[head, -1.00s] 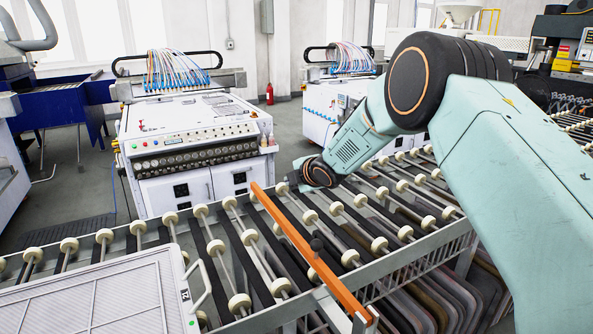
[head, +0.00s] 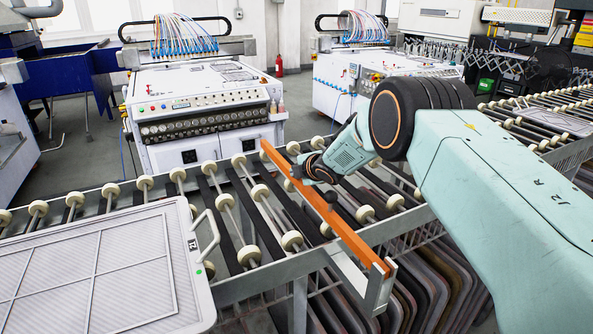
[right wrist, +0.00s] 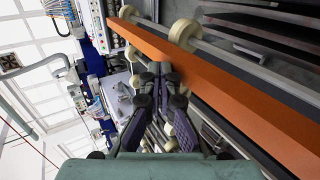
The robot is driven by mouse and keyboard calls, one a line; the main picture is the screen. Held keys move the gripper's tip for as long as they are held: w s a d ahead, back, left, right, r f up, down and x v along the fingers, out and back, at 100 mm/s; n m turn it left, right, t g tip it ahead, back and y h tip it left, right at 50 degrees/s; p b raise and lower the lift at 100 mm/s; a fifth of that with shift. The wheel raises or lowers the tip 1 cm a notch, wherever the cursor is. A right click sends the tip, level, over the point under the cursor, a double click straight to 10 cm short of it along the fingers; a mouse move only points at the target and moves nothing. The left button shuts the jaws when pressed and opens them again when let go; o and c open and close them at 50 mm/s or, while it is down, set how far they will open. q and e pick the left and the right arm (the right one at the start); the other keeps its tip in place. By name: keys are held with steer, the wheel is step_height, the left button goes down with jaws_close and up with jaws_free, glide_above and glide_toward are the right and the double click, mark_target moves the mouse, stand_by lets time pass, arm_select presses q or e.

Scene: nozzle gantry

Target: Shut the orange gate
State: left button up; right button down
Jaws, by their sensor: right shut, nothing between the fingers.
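The orange gate (head: 345,232) is a long bar lying slantwise across the roller conveyor. Its near end sits at a pale bracket (head: 378,287) on the front rail, and its far end is over the rollers. A dark knob stands on it. My right gripper (head: 303,171) is at the far part of the bar and overlaps it in the head view. In the right wrist view the shut, empty fingers (right wrist: 160,82) are just left of the orange bar (right wrist: 225,85). I cannot tell whether they touch it. My left gripper is out of view.
A framed screen panel (head: 95,270) with a handle lies on the conveyor at the left. White rollers (head: 292,240) run on both sides of the gate. A white machine (head: 195,115) stands behind the conveyor. Dark curved slats (head: 430,275) hang below at the right.

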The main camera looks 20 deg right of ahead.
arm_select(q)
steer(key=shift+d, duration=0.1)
arm_select(e)
steer(key=shift+d, duration=0.15)
steer(key=shift+w+f, duration=0.15)
steer(key=shift+f, duration=0.05)
steer(key=shift+r, duration=0.35)
steer(key=r+p, duration=0.3)
steer(key=r, duration=0.4)
steer(key=shift+d+r, duration=0.15)
steer(key=shift+d, duration=0.05)
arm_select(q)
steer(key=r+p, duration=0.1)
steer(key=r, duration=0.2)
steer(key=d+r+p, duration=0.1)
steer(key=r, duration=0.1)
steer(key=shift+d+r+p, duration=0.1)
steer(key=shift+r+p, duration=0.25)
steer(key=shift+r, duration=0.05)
arm_select(e)
step_height(320, 180, up, 6)
steer(key=shift+r, duration=0.15)
steer(key=shift+a, duration=0.15)
